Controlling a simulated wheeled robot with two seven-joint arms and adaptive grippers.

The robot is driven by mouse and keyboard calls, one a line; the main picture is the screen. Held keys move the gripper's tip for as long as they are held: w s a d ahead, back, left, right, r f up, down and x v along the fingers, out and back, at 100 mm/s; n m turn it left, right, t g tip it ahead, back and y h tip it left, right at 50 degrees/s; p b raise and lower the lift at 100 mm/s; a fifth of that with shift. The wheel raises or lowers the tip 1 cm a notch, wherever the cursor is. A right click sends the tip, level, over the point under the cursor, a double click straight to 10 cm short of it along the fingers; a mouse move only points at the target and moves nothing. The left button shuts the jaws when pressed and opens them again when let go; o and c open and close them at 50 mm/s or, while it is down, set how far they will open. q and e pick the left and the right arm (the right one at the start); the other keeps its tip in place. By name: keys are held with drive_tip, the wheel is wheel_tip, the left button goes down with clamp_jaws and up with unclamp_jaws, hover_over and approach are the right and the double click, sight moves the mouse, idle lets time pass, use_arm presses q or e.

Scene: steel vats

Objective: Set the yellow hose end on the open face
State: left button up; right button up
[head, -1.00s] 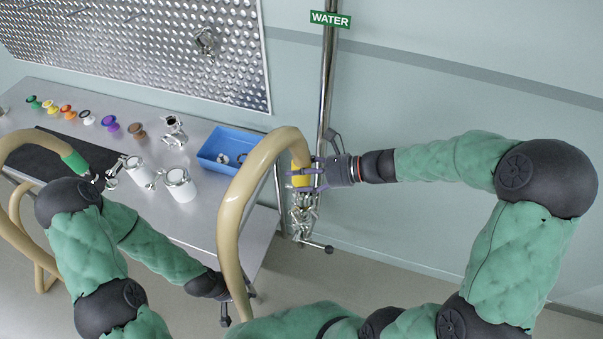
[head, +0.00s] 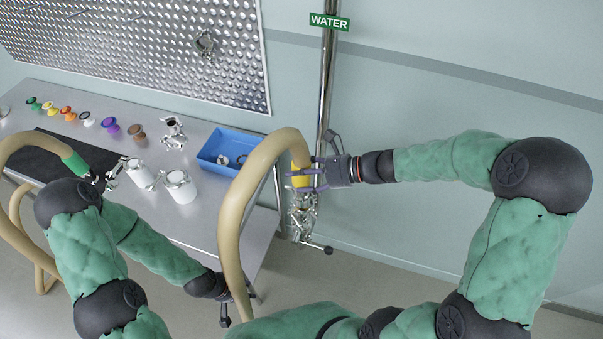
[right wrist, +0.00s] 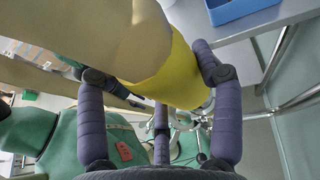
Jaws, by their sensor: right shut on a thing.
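The yellow hose end (head: 300,172) is on a thick beige hose (head: 232,215) that arches up from below. My right gripper (head: 312,174) is shut around the yellow end, fingers on either side. The right wrist view also shows the yellow end (right wrist: 175,75) between the purple-grey fingers. Directly below it in the head view is the steel valve fitting (head: 303,215) by the water pipe. The open face is not clearly visible, and I cannot tell whether the hose end touches it. My left gripper (head: 238,308) is low beside the hose; its jaw state is unclear.
A steel bench (head: 200,140) at left holds a blue bin (head: 228,150), white cylinders (head: 181,190) with clamps and several coloured caps. A green-collared hose end (head: 75,163) lies at left. The vertical pipe (head: 327,75) carries a WATER sign (head: 329,21). The wall right of it is clear.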

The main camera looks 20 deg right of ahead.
drive_tip(key=shift+f, duration=0.15)
idle(0.8)
drive_tip(key=o, duration=1.8)
drive_tip(key=shift+c, duration=0.2)
drive_tip(key=shift+f, duration=0.1)
drive_tip(key=v, duration=1.2)
